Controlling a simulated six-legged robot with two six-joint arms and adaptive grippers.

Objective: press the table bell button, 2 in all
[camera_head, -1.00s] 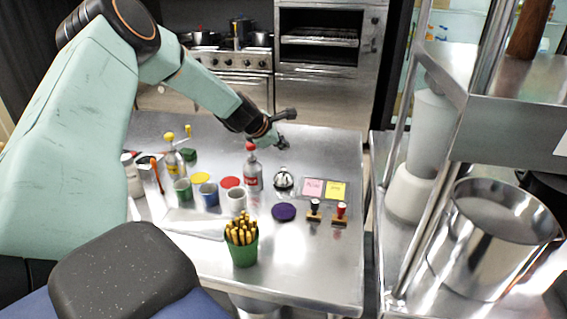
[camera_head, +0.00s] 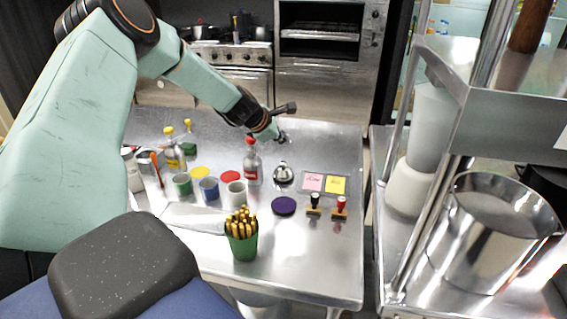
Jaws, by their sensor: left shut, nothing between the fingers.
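The table bell (camera_head: 283,174) is a silver dome with a small button on top and a dark base. It stands on the steel table, right of a clear bottle with a red cap. My left gripper (camera_head: 283,138) hangs above and behind the bell in the picture, shut and empty, apart from the bell. My left arm reaches in from the upper left. My right gripper is not in view.
The red-capped bottle (camera_head: 252,163) stands close left of the bell. Sticky notes (camera_head: 325,183), a purple disc (camera_head: 284,206) and two stamps (camera_head: 326,207) lie right and in front. Cups and a green pencil pot (camera_head: 243,246) stand left. The table's front right is clear.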

